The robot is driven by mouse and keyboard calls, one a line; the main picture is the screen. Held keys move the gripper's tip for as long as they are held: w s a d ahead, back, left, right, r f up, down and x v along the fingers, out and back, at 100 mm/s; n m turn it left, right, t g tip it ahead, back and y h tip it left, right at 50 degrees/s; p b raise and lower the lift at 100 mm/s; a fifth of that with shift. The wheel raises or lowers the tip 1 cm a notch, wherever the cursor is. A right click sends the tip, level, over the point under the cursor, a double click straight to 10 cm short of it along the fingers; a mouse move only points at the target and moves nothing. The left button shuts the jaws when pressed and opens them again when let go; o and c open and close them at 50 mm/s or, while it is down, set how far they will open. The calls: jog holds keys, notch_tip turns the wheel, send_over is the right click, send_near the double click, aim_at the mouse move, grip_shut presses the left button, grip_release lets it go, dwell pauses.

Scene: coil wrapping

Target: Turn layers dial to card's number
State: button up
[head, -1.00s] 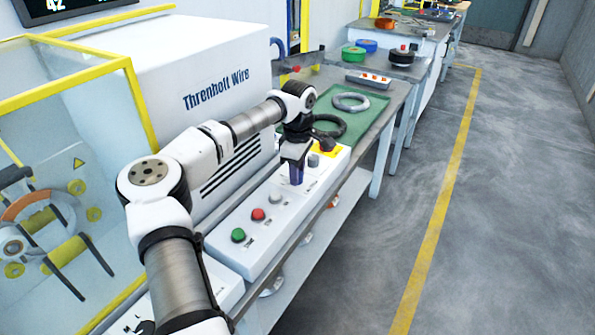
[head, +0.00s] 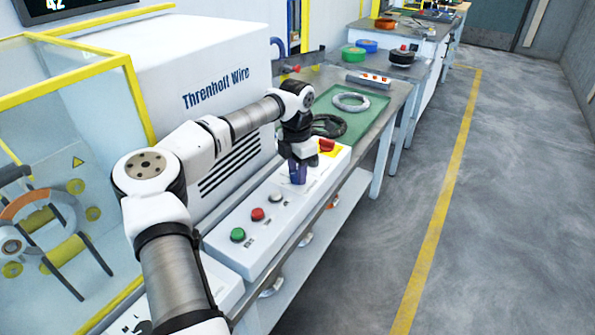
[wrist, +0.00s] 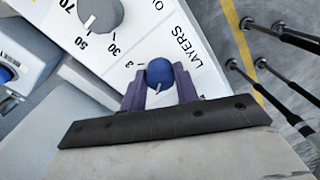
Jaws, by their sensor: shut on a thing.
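In the wrist view, the layers dial has a round blue knob (wrist: 159,73) with a pale pointer line, on a white panel (wrist: 205,80) printed "LAYERS". My gripper (wrist: 160,95) is shut on this knob, its purple fingers on either side. The fingers cover much of the dial's scale; one figure, apparently a 3, shows to the left. In the head view my gripper (head: 298,176) points down onto the control panel (head: 228,247), and the knob is hidden there. I cannot make out a card with a number.
A grey dial (wrist: 100,14) with 30, 50 and 70 marks sits beside the knob. The panel also carries a green button (head: 238,234), a red button (head: 257,214) and a red emergency stop (head: 327,145). Coils lie on a green mat (head: 370,113) behind.

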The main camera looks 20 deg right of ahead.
aim_at(296, 172)
jog(key=shift+n, duration=2.2)
jog(key=o, duration=1)
jog(key=shift+c, duration=0.2)
notch_tip(296, 172, up, 14)
jog(key=b, duration=0.2)
jog(key=shift+w+a, duration=0.15)
jog(key=shift+f, duration=0.1)
